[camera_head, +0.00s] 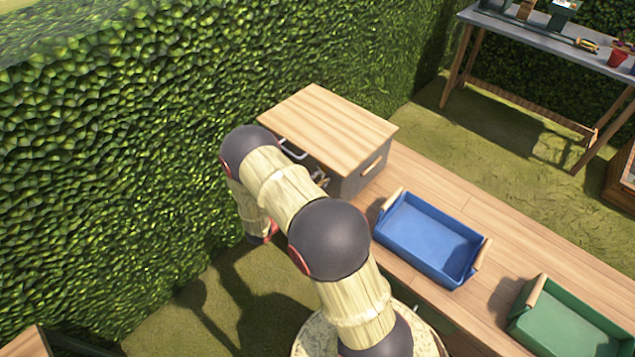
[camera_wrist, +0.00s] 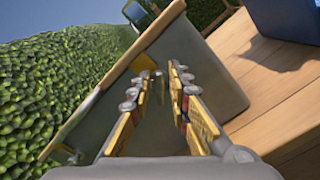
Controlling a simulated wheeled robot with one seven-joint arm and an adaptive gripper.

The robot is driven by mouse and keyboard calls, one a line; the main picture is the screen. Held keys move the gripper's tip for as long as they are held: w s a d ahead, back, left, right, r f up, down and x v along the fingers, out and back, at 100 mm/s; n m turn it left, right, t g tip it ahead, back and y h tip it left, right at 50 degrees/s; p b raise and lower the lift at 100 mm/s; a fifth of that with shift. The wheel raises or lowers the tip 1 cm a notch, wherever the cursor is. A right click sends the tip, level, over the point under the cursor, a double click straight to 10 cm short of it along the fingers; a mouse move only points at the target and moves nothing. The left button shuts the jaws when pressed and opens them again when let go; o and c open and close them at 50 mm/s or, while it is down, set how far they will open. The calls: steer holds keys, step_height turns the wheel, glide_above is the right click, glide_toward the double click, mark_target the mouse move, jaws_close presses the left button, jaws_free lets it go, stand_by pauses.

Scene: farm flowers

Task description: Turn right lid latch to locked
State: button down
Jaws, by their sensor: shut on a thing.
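A grey box with a pale wooden lid (camera_head: 330,122) stands at the far end of the wooden table; the lid lies closed. In the wrist view the box's grey front (camera_wrist: 222,80) and the lid's edge (camera_wrist: 112,82) appear tilted. My gripper (camera_wrist: 161,76) is at the box front, its yellow-padded fingers shut on a small piece just below the lid edge, which I take as the right lid latch (camera_wrist: 158,73). The fingertips mostly hide it, so its turn angle cannot be read. In the head view my arm covers most of the box front.
A blue tray (camera_head: 385,242) with wooden handles stands on the table right of the box. A green tray (camera_head: 518,318) is farther right. A hedge (camera_head: 120,130) rises close on the left. A workbench (camera_head: 545,38) stands at the back right.

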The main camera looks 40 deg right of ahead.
steer(key=m+b, duration=0.2)
steer(key=m, duration=0.1)
steer(key=m+b, duration=0.2)
steer(key=m, duration=0.1)
steer(key=f+m+b, duration=0.1)
steer(key=m, duration=0.2)
steer(key=shift+s+b, duration=0.2)
steer(key=shift+b, duration=0.2)
steer(key=shift+m, duration=0.4)
steer(key=c, duration=1.8)
jaws_free()
steer(key=shift+o, duration=0.3)
steer(key=a, duration=1.2)
steer(key=shift+s, duration=0.45)
